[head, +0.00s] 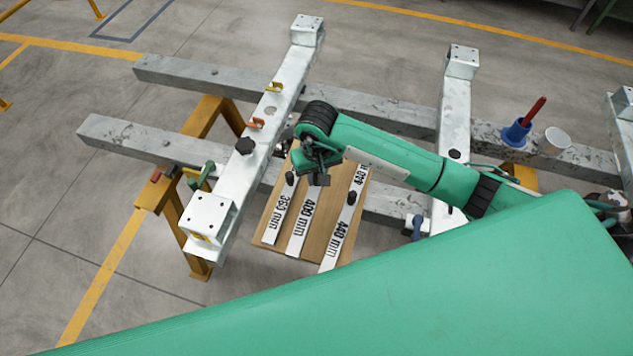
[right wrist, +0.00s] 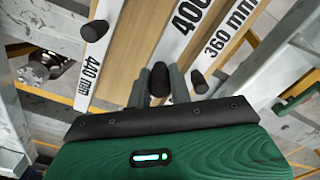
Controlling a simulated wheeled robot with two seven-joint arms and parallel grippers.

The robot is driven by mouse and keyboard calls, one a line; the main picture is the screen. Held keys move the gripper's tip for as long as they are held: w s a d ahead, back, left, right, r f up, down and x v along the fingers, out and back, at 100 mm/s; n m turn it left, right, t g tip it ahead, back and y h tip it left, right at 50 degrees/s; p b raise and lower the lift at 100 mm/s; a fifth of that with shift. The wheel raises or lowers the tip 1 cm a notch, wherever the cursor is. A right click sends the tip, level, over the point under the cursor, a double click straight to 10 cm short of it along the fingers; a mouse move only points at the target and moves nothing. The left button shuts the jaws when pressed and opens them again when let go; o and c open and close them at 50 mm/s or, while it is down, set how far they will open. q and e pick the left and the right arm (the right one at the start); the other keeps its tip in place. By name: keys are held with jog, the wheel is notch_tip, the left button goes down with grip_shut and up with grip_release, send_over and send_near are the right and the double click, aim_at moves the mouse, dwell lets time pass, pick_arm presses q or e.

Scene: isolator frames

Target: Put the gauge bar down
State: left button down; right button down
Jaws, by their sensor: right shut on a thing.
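Three white gauge bars with black knobs are at the wooden board (head: 268,232): the 360 mm bar (head: 281,213), the 400 mm bar (head: 301,225) and the 440 mm bar (head: 336,239). My right gripper (head: 318,179) is over the 400 mm bar. In the right wrist view its fingers (right wrist: 159,88) are shut on that bar's black knob, with the 400 mm bar (right wrist: 181,45) running along the board. I cannot tell whether that bar touches the board or hangs just above it. The 440 mm bar (right wrist: 100,62) and 360 mm bar (right wrist: 226,35) lie either side. My left gripper is not in view.
White upright-ended crossbeams flank the board, left (head: 222,185) and right (head: 453,115), over long grey beams (head: 130,140). A blue holder with a red handle (head: 517,132) and a white cup (head: 554,141) stand on the beam at right. Yellow trestles (head: 170,215) support the frame.

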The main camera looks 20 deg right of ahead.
aim_at(317, 187)
notch_tip(317, 187, down, 5)
jog(key=shift+f+p, duration=0.1)
jog(key=shift+p, duration=0.4)
jog(key=shift+f, duration=0.15)
jog(key=c, duration=1.7)
grip_release()
jog(key=shift+f, duration=0.1)
jog(key=o, duration=0.4)
